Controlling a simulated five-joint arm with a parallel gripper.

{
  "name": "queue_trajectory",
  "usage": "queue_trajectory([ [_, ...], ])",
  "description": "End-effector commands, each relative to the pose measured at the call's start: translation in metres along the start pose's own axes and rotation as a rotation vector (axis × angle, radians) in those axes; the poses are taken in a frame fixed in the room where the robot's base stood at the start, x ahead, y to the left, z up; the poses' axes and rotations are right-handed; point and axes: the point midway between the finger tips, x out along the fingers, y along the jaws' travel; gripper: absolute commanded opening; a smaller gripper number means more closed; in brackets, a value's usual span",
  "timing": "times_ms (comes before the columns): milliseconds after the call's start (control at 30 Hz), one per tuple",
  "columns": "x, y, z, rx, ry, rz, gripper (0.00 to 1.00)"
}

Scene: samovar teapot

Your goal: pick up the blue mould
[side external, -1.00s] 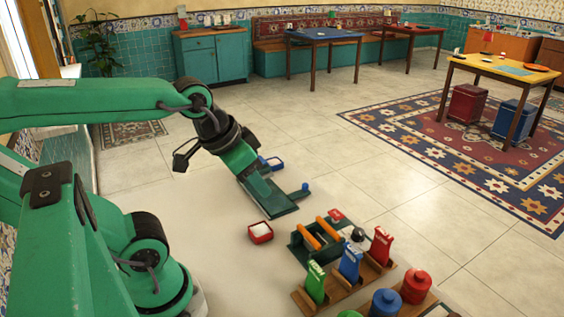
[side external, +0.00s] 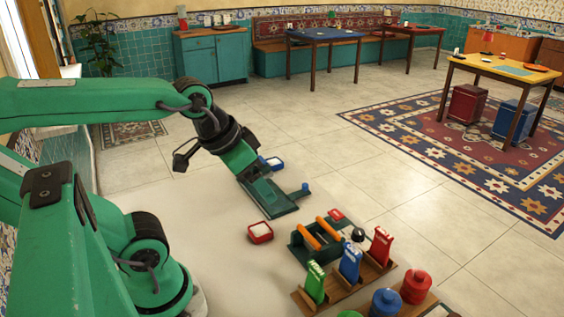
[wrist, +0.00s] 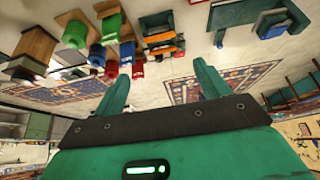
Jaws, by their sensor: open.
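The blue mould (side external: 275,163) is a small blue tray with a white filling. It sits on the pale work surface, just beyond my gripper and partly hidden behind it in the side view. My gripper (side external: 264,188) is tilted downward above a green board (side external: 283,211), with its tips on the near side of the mould. In the wrist view my gripper (wrist: 160,82) has its two green fingers wide apart, with nothing between them. I cannot surely pick out the blue mould in the wrist view.
A red mould (side external: 260,232) with a white filling lies nearer the front. A green rack with orange bars (side external: 320,233) stands to its right. Green, blue and red upright packets (side external: 350,263) and lidded jars (side external: 416,287) fill the front right. The surface left of the red mould is clear.

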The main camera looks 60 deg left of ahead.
Motion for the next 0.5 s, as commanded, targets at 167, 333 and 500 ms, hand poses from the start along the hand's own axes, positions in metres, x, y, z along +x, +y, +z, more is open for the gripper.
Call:
queue_trajectory([
  [167, -0.001, -0.002, -0.004, 0.000, -0.004, -0.003, 0.75],
  [333, -0.001, -0.008, -0.019, 0.001, -0.023, -0.014, 0.75],
  [500, 0.000, -0.020, -0.047, 0.004, -0.056, -0.032, 0.75],
])
